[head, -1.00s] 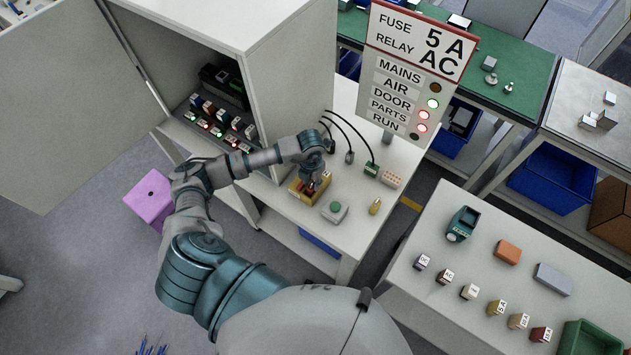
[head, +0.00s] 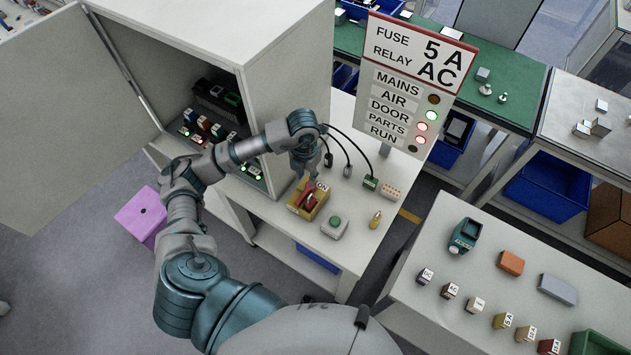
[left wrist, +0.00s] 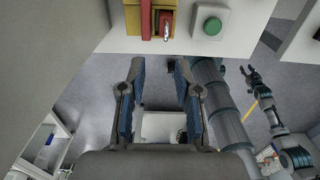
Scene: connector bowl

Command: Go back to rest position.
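My left gripper (head: 303,175) is just above and behind the yellow switch box (head: 293,208) with a red lever (head: 310,194) on the table. In the left wrist view my left gripper (left wrist: 158,72) has its two blue-padded fingers wide apart with nothing between them. The yellow box (left wrist: 131,18) and red lever (left wrist: 166,24) show at the top of that view, beyond the fingertips. My right gripper (left wrist: 248,74) shows small at the right of the left wrist view, its fingers apart and empty. It is not in the head view.
An open cabinet (head: 285,70) with lit modules stands behind my left arm. A green button box (head: 334,228), black cables and a sign (head: 412,80) are close by on the table. A second table (head: 500,262) at right holds several labelled blocks. A purple box (head: 143,215) is on the floor.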

